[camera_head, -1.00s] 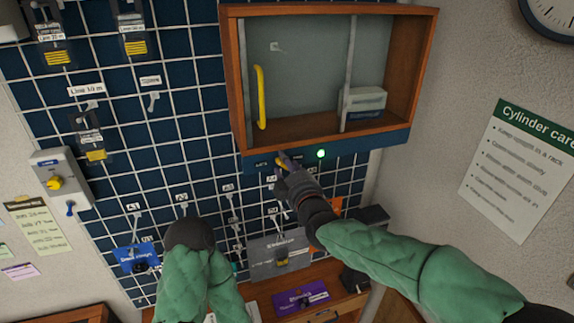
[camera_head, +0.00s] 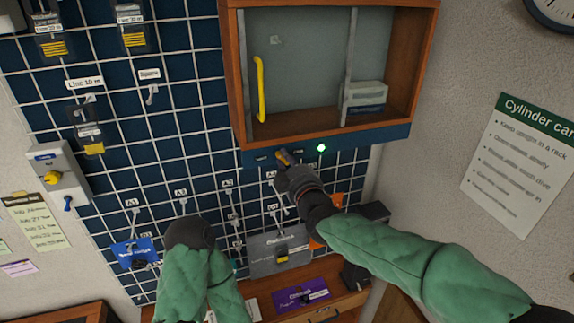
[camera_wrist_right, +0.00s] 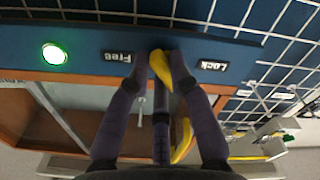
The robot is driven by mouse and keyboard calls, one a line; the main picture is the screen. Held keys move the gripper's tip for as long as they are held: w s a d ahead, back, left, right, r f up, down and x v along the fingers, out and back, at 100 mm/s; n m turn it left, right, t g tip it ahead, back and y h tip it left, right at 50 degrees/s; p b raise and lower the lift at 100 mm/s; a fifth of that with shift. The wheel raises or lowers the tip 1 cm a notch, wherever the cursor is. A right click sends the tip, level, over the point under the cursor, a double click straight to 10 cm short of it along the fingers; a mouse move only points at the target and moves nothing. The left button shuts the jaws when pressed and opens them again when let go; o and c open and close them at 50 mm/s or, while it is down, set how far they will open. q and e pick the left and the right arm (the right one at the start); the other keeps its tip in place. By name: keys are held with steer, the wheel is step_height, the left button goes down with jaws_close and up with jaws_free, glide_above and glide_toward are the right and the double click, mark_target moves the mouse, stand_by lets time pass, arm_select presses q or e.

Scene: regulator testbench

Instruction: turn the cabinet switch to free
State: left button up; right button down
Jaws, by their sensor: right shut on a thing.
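The cabinet (camera_head: 330,128) is a wooden box on the wall with a blue strip along its lower front edge. In the right wrist view, which shows it upside down, the yellow switch (camera_wrist_right: 158,68) sits on this strip between the "Free" label (camera_wrist_right: 119,56) and the "Lock" label (camera_wrist_right: 213,65). My right gripper (camera_head: 284,160) is at the strip, its two dark fingers (camera_wrist_right: 160,62) shut on the switch from both sides. The fingers partly cover the switch, so its exact angle is hard to tell. My left arm is low in the head view; its gripper is hidden.
A green lamp (camera_head: 321,148) glows on the strip, close to my right gripper. A yellow handle (camera_head: 260,90) stands on the cabinet front. A grid wall with hooks and tags is at left. A purple card (camera_head: 303,294) lies on the wooden shelf below.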

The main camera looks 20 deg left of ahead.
steer(key=m+b, duration=0.1)
steer(key=b, duration=0.1)
steer(key=m+b, duration=0.1)
steer(key=m, duration=0.1)
steer(key=shift+f+b, duration=0.3)
steer(key=shift+b, duration=0.05)
steer(key=m+b, duration=0.3)
steer(key=m, duration=0.1)
steer(key=shift+a+f+m, duration=0.1)
steer(key=shift+m, duration=0.3)
steer(key=m+b, duration=0.2)
steer(key=m, duration=0.2)
steer(key=shift+s+a+m+b, duration=0.1)
steer(key=shift+m+b, duration=0.2)
steer(key=shift+b, duration=0.05)
steer(key=m+b, duration=0.1)
steer(key=m, duration=0.3)
steer(key=shift+s+a+b, duration=0.1)
steer(key=shift+b, duration=0.2)
steer(key=c, duration=1.1)
jaws_free()
